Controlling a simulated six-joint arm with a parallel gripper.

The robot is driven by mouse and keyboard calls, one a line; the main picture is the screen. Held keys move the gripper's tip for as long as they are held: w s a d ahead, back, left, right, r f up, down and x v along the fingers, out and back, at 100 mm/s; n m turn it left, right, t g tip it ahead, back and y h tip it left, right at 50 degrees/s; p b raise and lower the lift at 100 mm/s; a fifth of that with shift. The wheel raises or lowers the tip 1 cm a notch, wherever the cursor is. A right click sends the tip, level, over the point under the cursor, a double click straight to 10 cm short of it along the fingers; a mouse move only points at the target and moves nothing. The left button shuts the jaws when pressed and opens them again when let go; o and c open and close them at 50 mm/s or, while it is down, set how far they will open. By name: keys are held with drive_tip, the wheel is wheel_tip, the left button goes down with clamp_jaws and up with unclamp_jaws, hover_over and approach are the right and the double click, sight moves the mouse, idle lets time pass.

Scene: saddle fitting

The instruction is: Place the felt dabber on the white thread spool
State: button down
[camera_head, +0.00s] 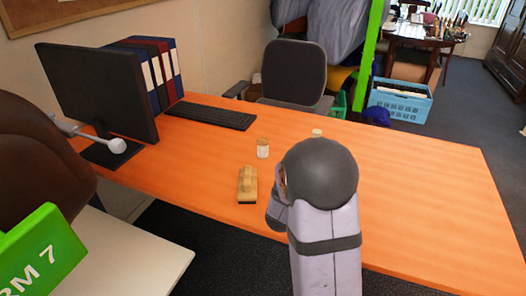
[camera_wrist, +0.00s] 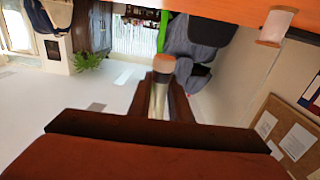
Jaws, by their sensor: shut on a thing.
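The white thread spool (camera_head: 262,148) stands upright on the desk, left of my arm, with a tan top. It also shows in the wrist view (camera_wrist: 272,28), whose picture is upside down. My gripper (camera_wrist: 160,102) is shut on a slim pale piece with a grey band and an orange-tan end, which I take for the felt dabber (camera_wrist: 161,78). The dabber is apart from the spool. In the head view my arm hides the gripper. A small pale top (camera_head: 316,133) shows just above my arm; I cannot tell whether it is the dabber.
A wooden block (camera_head: 247,184) lies on the orange desk (camera_head: 425,190) in front of the spool. A keyboard (camera_head: 212,115), monitor (camera_head: 100,92) and binders (camera_head: 160,70) stand at the back left. A chair (camera_head: 293,70) is behind the desk. The desk's right side is clear.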

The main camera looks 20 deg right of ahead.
drive_tip(key=w+a+r+n+t+y+b, duration=0.1)
drive_tip(key=w+a+r+n+t+y, duration=0.15)
drive_tip(key=w+r, duration=0.5)
drive_tip(key=w+a+r+n+t+y, duration=0.1)
drive_tip(key=w+r+n+t+y, duration=0.2)
drive_tip(key=w, duration=0.8)
drive_tip(key=n+y, duration=0.2)
drive_tip(key=y, duration=0.2)
hover_over(263, 141)
wheel_tip(263, 141, down, 4)
drive_tip(key=r, duration=0.1)
drive_tip(key=shift+m, duration=0.35)
drive_tip(key=shift+f, duration=5.55)
drive_tip(key=shift+f, duration=0.1)
drive_tip(key=c, duration=1.6)
unclamp_jaws()
drive_tip(key=shift+c, duration=0.2)
